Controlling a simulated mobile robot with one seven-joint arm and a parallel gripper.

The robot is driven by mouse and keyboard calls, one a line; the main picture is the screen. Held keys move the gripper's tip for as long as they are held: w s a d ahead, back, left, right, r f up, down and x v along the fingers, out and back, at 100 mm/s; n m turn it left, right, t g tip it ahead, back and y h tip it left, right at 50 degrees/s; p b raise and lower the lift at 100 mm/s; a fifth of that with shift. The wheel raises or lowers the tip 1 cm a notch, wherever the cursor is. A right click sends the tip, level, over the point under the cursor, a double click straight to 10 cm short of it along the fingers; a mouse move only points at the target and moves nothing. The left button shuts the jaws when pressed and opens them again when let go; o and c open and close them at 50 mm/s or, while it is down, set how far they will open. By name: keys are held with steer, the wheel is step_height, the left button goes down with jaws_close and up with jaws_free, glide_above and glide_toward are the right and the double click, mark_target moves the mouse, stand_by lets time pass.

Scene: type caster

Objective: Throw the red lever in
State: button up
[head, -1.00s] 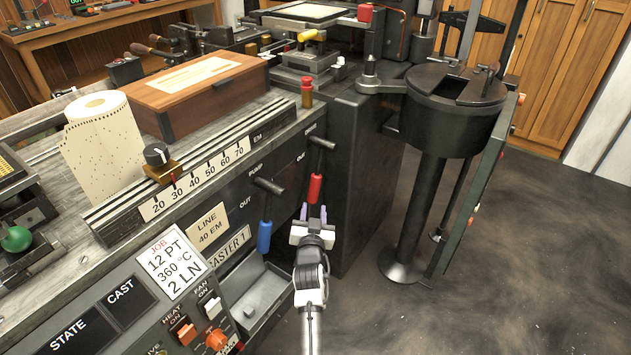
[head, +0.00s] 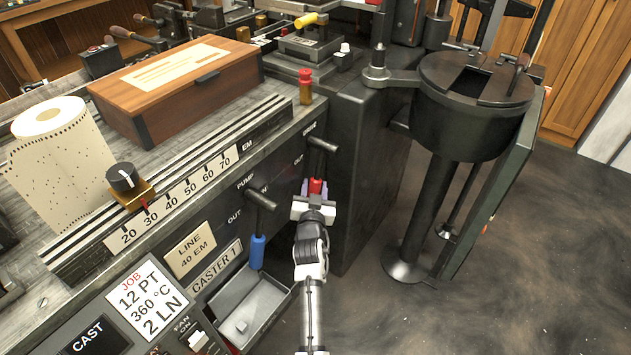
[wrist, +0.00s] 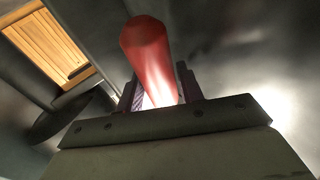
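The red lever (head: 316,186) hangs down from a dark pivot on the front of the casting machine, beside an "OUT" label. My gripper (head: 315,196) is at the red handle, with one finger on each side of it. In the wrist view the red handle (wrist: 148,50) stands between the two fingers (wrist: 160,92), which look apart, with a small gap at least on the right. Whether they touch the handle is unclear. The lower end of the handle is hidden by my gripper in the head view.
A blue-handled lever (head: 257,252) hangs to the left, under the "PUMP" label. A grey metal tray (head: 250,307) sticks out below it. A black pot on a stand (head: 465,120) is to the right. A wooden box (head: 175,85) and paper roll (head: 62,160) sit on top.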

jaws_close()
